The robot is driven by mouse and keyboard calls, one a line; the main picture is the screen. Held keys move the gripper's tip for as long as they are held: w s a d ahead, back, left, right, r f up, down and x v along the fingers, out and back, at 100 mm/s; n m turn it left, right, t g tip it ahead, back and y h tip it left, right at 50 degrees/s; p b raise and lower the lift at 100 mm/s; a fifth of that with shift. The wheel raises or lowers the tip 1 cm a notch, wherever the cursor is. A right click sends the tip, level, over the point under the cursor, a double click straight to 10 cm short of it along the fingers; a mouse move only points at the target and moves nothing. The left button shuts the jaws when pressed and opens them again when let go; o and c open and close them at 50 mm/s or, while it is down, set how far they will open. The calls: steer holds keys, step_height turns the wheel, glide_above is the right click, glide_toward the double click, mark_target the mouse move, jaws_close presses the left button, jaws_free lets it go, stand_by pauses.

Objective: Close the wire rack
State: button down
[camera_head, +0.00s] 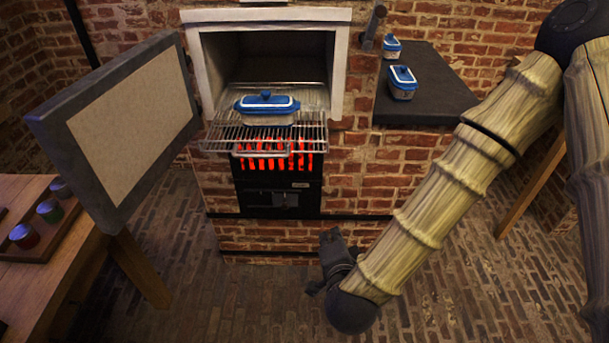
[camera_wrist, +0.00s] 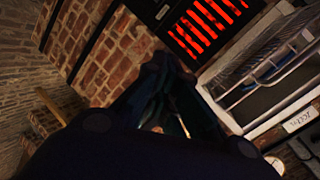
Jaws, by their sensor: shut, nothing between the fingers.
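The wire rack (camera_head: 222,137) is pulled out of the white-framed oven opening (camera_head: 340,70), its front part sticking out over the glowing red grate. A white dish with a blue lid (camera_head: 267,107) sits on the rack. The rack also shows at the right of the wrist view (camera_wrist: 268,72). My gripper (camera_head: 331,238) is low in front of the brick base, below and to the right of the rack, apart from it. In the wrist view my gripper (camera_wrist: 158,85) is dark, shut and empty.
The oven door (camera_head: 115,130) stands open at the left. A wooden table (camera_head: 50,285) with small coloured jars is at the lower left. A dark shelf (camera_head: 430,95) with two blue-lidded containers (camera_head: 402,82) is at the right. The floor before the oven is clear.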

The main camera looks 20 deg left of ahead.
steer(key=a+r+m+t+b, duration=0.2)
steer(key=a+r+t+b, duration=0.1)
steer(key=a+r, duration=0.15)
steer(key=m+t+b, duration=0.2)
steer(key=m+b, duration=0.1)
steer(key=m, duration=0.1)
glide_toward(305, 148)
steer(key=x, duration=0.7)
steer(key=shift+f, duration=0.1)
steer(key=shift+w, duration=0.2)
